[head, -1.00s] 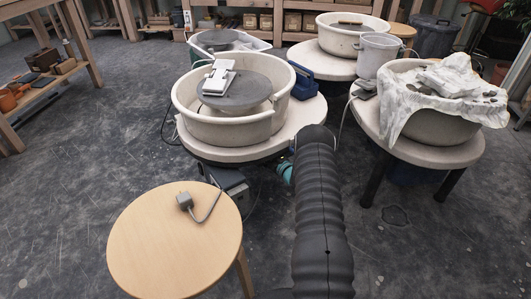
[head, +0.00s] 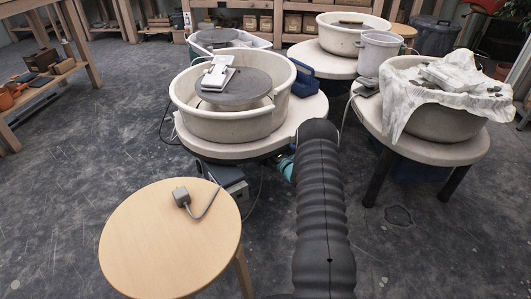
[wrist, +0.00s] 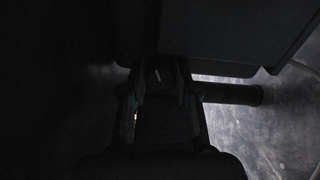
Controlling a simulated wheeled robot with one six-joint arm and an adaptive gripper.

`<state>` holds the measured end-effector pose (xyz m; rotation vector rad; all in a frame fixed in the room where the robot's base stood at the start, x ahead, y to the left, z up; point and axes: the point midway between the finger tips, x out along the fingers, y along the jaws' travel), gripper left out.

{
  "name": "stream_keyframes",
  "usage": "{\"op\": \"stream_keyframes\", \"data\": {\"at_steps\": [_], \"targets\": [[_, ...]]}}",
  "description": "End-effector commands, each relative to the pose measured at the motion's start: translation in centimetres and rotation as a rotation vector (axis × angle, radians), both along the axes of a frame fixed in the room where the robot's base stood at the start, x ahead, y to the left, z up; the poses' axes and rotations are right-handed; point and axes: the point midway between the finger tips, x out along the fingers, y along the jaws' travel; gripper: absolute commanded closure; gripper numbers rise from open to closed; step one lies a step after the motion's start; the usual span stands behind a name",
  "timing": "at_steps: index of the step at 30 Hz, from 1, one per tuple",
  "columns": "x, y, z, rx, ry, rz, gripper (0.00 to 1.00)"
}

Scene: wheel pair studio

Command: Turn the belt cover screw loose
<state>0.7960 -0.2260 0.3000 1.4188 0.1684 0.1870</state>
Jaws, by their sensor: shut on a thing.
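In the wrist view, my gripper (wrist: 165,88) is in deep shadow under a dark, box-like body (wrist: 235,35). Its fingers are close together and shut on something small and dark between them. This appears to be the belt cover screw, but its head and thread are too dark to make out. A small pale mark (wrist: 157,75) shows at the fingertips. The screw does not show in that view.
In the wrist view, a dark bar (wrist: 228,94) sticks out to the right. A cloth-draped basin (head: 440,100) stands on the right.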

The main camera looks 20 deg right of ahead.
Motion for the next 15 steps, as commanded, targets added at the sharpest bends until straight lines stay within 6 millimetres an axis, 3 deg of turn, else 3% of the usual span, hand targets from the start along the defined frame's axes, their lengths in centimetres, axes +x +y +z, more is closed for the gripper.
{"op": "stream_keyframes", "data": {"at_steps": [7,8,10,15], "targets": [[0.02,0.0,0.0,0.001,0.001,0.0,1.0],[0.03,0.01,0.01,0.001,0.001,0.0,0.62],[0.02,0.0,0.0,0.001,0.001,0.0,0.45],[0.0,-0.04,0.01,0.002,0.001,-0.001,0.45]]}}
